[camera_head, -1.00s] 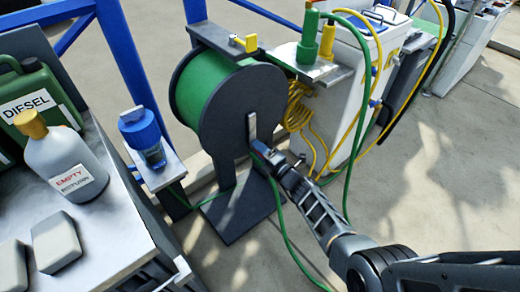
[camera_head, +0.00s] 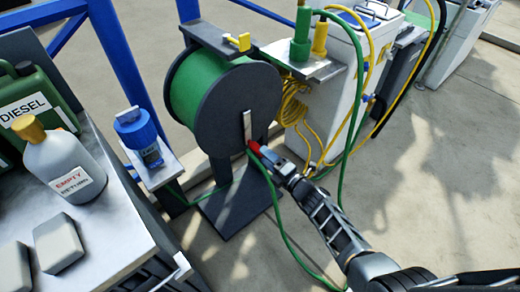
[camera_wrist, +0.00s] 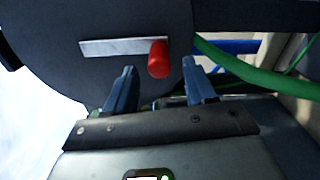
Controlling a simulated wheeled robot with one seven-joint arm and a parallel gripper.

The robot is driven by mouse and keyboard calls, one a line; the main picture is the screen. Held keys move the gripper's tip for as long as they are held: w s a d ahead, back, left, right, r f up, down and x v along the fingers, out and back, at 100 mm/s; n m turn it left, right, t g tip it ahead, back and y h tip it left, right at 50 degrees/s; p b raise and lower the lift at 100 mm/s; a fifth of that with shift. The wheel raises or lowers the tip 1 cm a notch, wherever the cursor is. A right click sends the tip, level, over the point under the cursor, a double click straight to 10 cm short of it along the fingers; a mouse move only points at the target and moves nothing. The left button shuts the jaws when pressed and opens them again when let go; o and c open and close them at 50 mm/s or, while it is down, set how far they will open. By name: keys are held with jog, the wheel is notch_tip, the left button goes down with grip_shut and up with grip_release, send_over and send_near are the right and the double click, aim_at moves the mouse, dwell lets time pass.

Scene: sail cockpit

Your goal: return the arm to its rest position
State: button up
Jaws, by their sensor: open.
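My gripper (camera_head: 266,160) is at the lower right of the green hose reel (camera_head: 205,88), close to the reel's red crank knob (camera_head: 254,146). In the wrist view my gripper (camera_wrist: 162,88) has its two blue fingers apart with nothing between them. The red knob (camera_wrist: 158,59) stands just beyond the fingertips, at the end of a light metal crank bar (camera_wrist: 115,46) on the reel's dark side disc. My arm reaches in from the lower right of the head view.
A green hose (camera_head: 283,225) hangs close beside my arm. A white cabinet (camera_head: 335,75) with yellow hoses stands behind it. At left, a bench (camera_head: 100,235) carries a diesel can (camera_head: 38,105) and a grey bottle (camera_head: 66,170). The floor at right is open.

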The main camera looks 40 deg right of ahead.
jog(key=shift+s, duration=0.6)
jog(key=shift+s, duration=0.1)
